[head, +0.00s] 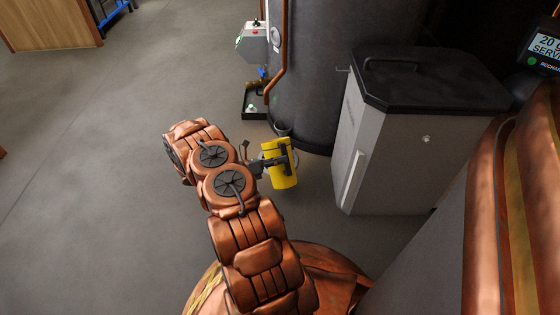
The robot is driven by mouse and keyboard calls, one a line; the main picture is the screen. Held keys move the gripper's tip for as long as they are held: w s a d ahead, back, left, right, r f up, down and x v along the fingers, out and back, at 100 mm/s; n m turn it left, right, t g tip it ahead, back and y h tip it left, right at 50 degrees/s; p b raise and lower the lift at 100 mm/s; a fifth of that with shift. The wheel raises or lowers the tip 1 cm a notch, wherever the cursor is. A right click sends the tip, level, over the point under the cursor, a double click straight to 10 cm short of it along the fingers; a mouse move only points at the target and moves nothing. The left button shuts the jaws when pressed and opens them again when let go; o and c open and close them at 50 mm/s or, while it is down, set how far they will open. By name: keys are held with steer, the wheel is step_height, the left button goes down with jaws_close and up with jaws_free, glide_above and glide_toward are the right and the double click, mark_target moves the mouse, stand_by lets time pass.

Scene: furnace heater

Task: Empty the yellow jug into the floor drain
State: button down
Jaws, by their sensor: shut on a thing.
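The yellow jug (272,173) is in the middle of the head view, seen from above. My gripper (264,165) is shut on it and covers part of it. The jug appears held above the floor, close to the foot of the dark tank; whether it is tilted or has anything in it I cannot tell. A small round grey edge shows around the jug and is mostly hidden behind it. I cannot tell whether this is the floor drain.
A large dark cylindrical tank (325,70) with copper pipes stands behind the jug. A grey cabinet with a black lid (385,150) stands to the right. A black tray (256,105) sits by the tank's left side. The grey floor (90,140) at left is clear.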

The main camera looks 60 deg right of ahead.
mark_target(275, 155)
steer(key=shift+w+r, duration=0.1)
stand_by(0.4)
steer(key=shift+w+d+r+n, duration=0.1)
steer(key=shift+w+d+n, duration=0.25)
steer(key=shift+n, duration=0.55)
steer(key=shift+d, duration=0.1)
steer(key=shift+w+d+n, duration=0.3)
steer(key=shift+n, duration=0.4)
steer(key=shift+w+d+f+n, duration=0.25)
steer(key=shift+w+d+n, duration=0.25)
steer(key=shift+n, duration=0.1)
steer(key=shift+w+d+f+n+b, duration=0.35)
steer(key=shift+w+d+n+b, duration=0.15)
steer(key=shift+n, duration=0.2)
